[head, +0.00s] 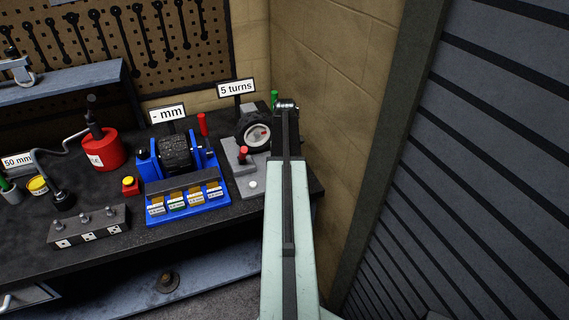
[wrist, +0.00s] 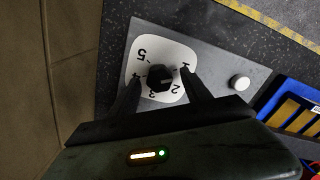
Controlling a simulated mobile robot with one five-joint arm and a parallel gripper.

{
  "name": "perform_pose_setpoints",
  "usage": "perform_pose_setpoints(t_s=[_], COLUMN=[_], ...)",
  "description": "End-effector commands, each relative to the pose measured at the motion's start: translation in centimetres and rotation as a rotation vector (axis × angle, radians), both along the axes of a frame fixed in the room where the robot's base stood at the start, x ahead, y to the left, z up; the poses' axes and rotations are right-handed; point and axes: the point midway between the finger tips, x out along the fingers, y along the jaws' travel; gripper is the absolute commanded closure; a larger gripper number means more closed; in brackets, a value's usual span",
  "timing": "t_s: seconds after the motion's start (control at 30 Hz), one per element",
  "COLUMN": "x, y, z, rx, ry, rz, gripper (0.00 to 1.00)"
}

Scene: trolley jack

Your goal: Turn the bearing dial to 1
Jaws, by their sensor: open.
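The bearing dial (wrist: 160,78) is a black knob on a white plate marked 1 to 5, seen in the wrist view. The 1 is to the right, the 2 at lower right and the 5 at upper left. I cannot make out clearly which number the knob points to. My gripper (wrist: 159,75) is open, with one finger on each side of the knob; I cannot tell whether they touch it. The fingers partly cover the lower part of the plate. In the head view my arm hides the dial and the gripper.
A pale round button (wrist: 239,82) sits on the grey panel (wrist: 205,45) right of the dial. A blue fixture (head: 180,177) stands left of it on the bench. A handwheel (head: 257,136) and a "5 turns" sign (head: 236,88) are behind. The brick wall (head: 340,130) is close on the right.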

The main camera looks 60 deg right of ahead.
Motion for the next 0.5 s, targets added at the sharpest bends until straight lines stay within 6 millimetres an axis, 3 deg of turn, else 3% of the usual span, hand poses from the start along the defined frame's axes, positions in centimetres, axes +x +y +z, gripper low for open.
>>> perform_pose_setpoints(t_s=[0.33, 0.5], x=[0.0, 0.0], y=[0.0, 0.1], z=[6.2, 7.8], rx=[0.000, 0.001], ry=[0.000, 0.000], rz=[0.001, 0.001], gripper=[0.43, 0.43])
